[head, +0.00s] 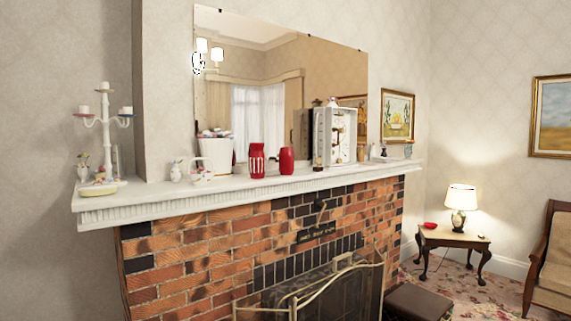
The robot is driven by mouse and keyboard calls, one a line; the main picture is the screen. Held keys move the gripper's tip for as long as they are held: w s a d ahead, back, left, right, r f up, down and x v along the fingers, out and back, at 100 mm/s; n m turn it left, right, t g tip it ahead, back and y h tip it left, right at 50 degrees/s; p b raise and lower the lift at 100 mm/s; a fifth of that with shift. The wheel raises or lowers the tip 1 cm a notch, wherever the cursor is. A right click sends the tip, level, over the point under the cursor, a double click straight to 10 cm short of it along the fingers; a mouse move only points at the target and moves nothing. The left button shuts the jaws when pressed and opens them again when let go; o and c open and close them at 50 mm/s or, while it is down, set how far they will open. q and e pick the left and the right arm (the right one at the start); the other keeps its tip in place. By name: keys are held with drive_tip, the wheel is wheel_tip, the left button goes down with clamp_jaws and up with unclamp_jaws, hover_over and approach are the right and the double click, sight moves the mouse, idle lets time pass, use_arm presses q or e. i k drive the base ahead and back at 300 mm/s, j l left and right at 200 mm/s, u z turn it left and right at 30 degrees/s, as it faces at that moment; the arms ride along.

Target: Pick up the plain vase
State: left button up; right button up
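Two red vases stand upright on the white mantel shelf (225,191) in the head view. The plain vase (287,161) is solid red with no visible pattern. Just left of it, the other red vase (257,161) has white vertical marks and looks slightly taller. A small gap shows between them. Neither of my grippers is in view.
Left on the shelf are a white candelabra (106,128), a white pot (216,152) and a small basket (202,170). A white clock (336,135) stands to the right. A mirror (290,75) hangs behind. Below, a fire screen (310,295) fronts the brick fireplace (190,255).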

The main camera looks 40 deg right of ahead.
sight(287, 155)
drive_tip(key=i+l, duration=0.15)
drive_tip(key=l, duration=0.3)
drive_tip(key=i+l+z, duration=0.1)
drive_tip(key=l, duration=0.35)
drive_tip(key=i+l+z, duration=0.1)
drive_tip(key=l, duration=0.3)
drive_tip(key=i+l, duration=0.25)
drive_tip(key=l, duration=0.2)
drive_tip(key=i+l+z, duration=0.1)
drive_tip(key=l, duration=0.3)
drive_tip(key=i+l, duration=0.3)
drive_tip(key=l+z, duration=0.05)
drive_tip(key=l, duration=0.05)
